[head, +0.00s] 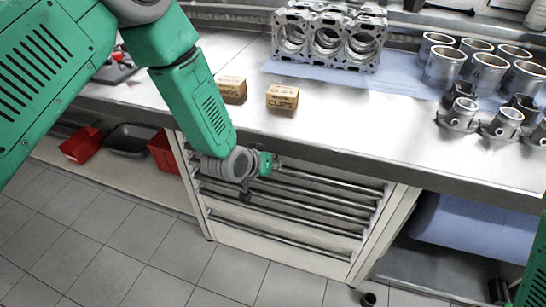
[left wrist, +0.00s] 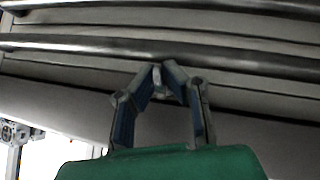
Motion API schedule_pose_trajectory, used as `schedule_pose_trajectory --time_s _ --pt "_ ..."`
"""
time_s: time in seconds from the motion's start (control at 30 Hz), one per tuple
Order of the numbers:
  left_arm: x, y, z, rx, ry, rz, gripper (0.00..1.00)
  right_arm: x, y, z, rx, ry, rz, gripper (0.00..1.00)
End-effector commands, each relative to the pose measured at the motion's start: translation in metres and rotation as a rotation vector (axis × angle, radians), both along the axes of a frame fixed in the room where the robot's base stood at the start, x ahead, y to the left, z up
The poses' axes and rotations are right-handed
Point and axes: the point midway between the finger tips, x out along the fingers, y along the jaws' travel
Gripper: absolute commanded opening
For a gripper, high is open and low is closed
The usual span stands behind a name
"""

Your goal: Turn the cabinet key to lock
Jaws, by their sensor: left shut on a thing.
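The white drawer cabinet (head: 282,243) stands under the steel workbench, its front crossed by several long bar handles. My left gripper (head: 246,192) is at the upper left of this front. In the left wrist view my left gripper (left wrist: 160,72) has its fingertips drawn together in front of a bar handle (left wrist: 120,50). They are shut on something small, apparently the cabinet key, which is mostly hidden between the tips. I cannot make out the lock or the key's angle. Part of my right arm shows at the right edge of the head view, without its gripper.
On the workbench (head: 205,110) are two small cardboard boxes (head: 282,97), an engine block (head: 328,40) on a blue mat, several metal cylinders (head: 445,66) and several pistons (head: 461,114). Red bins (head: 82,146) and a dark tray sit on the lower shelf. The floor before the cabinet is mostly clear.

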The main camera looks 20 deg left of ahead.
Motion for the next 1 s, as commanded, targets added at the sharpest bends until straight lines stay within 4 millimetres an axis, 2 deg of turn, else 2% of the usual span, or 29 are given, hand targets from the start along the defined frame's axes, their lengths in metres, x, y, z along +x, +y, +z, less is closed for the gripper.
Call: schedule_pose_trajectory --time_s 0.1,0.43,1.0 --pt "-0.003 -0.001 -0.002 0.097 0.005 -0.005 0.0 0.0 0.0 0.008 0.0 0.0 0.0 0.4" --pt "-0.003 -0.001 -0.004 0.274 0.0 -0.004 0.0 0.0 0.0 0.015 0.0 0.0 0.0 0.4" --pt "-0.004 -0.001 -0.005 0.331 0.003 -0.002 0.0 0.0 0.0 0.017 0.0 0.0 0.0 0.4"
